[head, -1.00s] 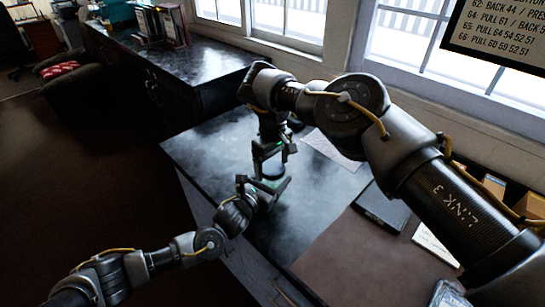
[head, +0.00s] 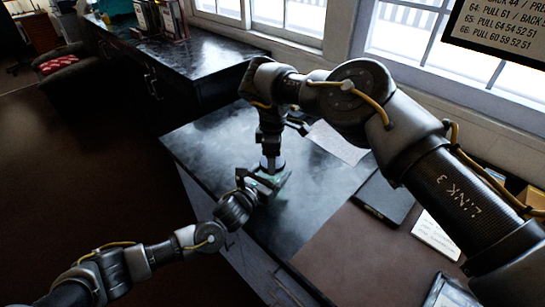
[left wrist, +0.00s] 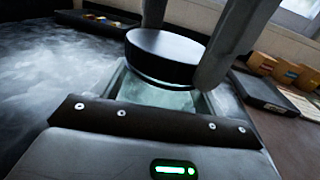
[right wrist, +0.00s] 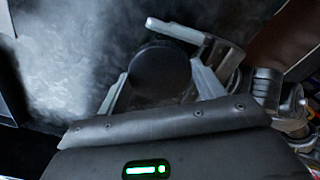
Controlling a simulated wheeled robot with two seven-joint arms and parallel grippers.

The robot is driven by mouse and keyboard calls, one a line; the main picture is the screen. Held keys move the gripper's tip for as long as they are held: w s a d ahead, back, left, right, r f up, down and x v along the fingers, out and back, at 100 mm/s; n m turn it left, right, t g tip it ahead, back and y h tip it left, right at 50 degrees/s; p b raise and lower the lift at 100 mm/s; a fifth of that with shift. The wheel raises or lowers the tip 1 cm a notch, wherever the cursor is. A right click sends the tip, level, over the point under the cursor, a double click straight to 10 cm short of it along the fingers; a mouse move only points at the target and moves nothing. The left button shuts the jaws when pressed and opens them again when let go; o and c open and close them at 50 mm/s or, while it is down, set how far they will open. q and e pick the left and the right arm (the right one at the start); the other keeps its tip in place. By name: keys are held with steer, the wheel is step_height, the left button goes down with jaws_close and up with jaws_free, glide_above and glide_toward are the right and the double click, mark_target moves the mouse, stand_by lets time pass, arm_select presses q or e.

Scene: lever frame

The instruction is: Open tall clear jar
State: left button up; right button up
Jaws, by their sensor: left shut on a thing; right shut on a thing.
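The tall clear jar shows as a greenish glassy body (left wrist: 160,97) under a round black lid (left wrist: 165,55) in the left wrist view. The right wrist view shows the lid (right wrist: 160,72) from above. My left gripper (head: 268,184) comes in low from the left and is shut on the jar body. My right gripper (head: 272,163) points straight down from above, with its fingers (left wrist: 195,50) at the lid, shut on it. The lid sits over the jar mouth; I cannot tell whether there is a gap. Much of the jar is hidden by the grippers.
The jar is over the dark, glossy counter top (head: 215,150). A paper sheet (head: 338,142) and a black folder (head: 383,198) lie to the right. The counter left of the grippers is clear. The window wall is behind.

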steer(key=n, duration=1.4)
steer(key=shift+n, duration=0.4)
steer(key=n, duration=0.6)
steer(key=shift+w+r, duration=0.1)
steer(key=n, duration=0.7)
steer(key=shift+r, duration=0.25)
steer(key=shift+a+r, duration=0.1)
steer(key=shift+r, duration=0.75)
steer(key=shift+r, duration=0.1)
